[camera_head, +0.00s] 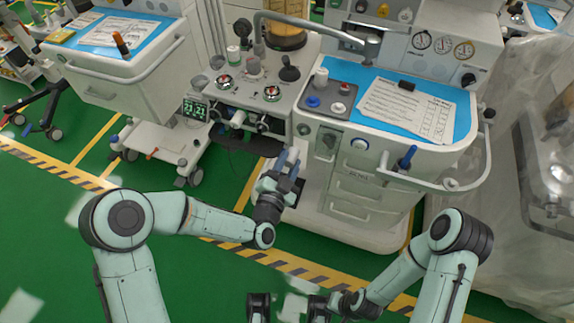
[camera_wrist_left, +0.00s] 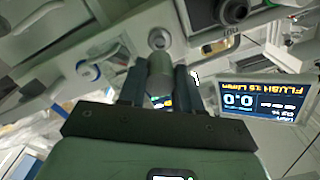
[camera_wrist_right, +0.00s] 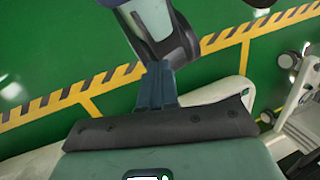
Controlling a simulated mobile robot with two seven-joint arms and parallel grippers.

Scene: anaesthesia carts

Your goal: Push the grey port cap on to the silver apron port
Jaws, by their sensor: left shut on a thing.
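My left gripper (camera_head: 288,164) is at the front left corner of the middle cart. In the left wrist view its two dark fingers (camera_wrist_left: 158,82) are shut on the grey port cap (camera_wrist_left: 159,73), a short cylinder. The silver apron port (camera_wrist_left: 160,39) is a round fitting on the pale apron, just beyond the cap's far end. The cap points towards it; whether they touch I cannot tell. In the head view the round fitting at the cart's corner (camera_head: 303,129) looks like this port. My right gripper (camera_wrist_right: 156,86) is shut and empty, low over the floor.
A lit flow display (camera_wrist_left: 252,95) is close right of my left fingers. Another cart (camera_head: 130,85) stands at left. Green floor (camera_head: 200,285) is open in front.

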